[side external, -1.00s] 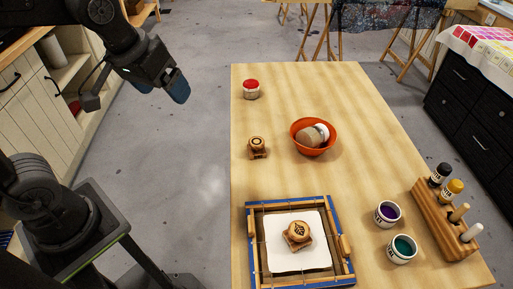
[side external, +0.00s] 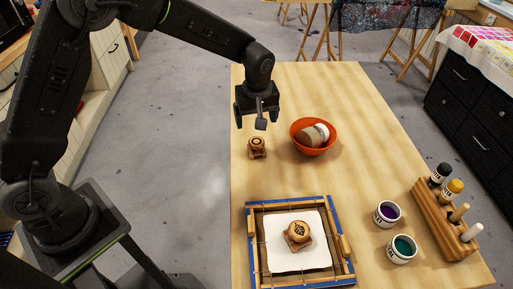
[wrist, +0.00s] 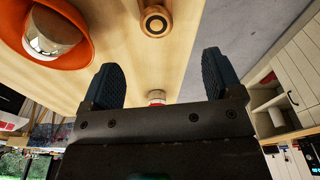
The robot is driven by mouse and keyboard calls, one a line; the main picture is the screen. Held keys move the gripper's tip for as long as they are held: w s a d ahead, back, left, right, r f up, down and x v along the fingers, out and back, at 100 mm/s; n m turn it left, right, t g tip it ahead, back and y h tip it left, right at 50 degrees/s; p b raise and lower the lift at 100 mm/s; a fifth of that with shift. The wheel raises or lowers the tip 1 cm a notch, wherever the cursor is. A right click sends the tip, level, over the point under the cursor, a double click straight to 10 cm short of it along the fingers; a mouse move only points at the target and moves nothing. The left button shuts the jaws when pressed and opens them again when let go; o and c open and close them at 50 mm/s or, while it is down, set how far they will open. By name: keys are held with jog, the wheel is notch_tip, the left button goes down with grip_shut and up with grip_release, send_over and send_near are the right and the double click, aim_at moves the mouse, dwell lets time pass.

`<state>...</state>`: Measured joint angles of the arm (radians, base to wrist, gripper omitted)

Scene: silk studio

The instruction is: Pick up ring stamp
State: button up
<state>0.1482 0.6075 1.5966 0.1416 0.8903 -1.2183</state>
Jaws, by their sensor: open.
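The ring stamp (side external: 257,147), a small wooden block with a dark ring on its round top, stands on the table near its left edge, left of the orange bowl. It also shows at the top of the wrist view (wrist: 155,21). My gripper (side external: 257,112) is open and empty, above the table and behind the ring stamp in the side view. In the wrist view its two dark blue fingers (wrist: 160,66) are spread wide, and the stamp lies beyond their tips. A second stamp with a leaf mark (side external: 297,232) sits on the white cloth in the frame.
The orange bowl (side external: 314,148) holding jars stands close right of the stamp. A red-topped jar (wrist: 157,97) shows between the fingers; my gripper hides it in the side view. A blue-edged frame (side external: 250,235), paint pots (side external: 387,214) and a wooden rack (side external: 440,215) stand nearer the front.

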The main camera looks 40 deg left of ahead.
aim_at(257, 142)
jog(key=f, duration=0.7)
jog(key=shift+w+a+f, duration=0.2)
jog(key=shift+a, duration=0.2)
jog(key=f, duration=0.5)
jog(key=shift+w, duration=0.4)
jog(key=c, duration=1.1)
jog(key=shift+r, duration=0.15)
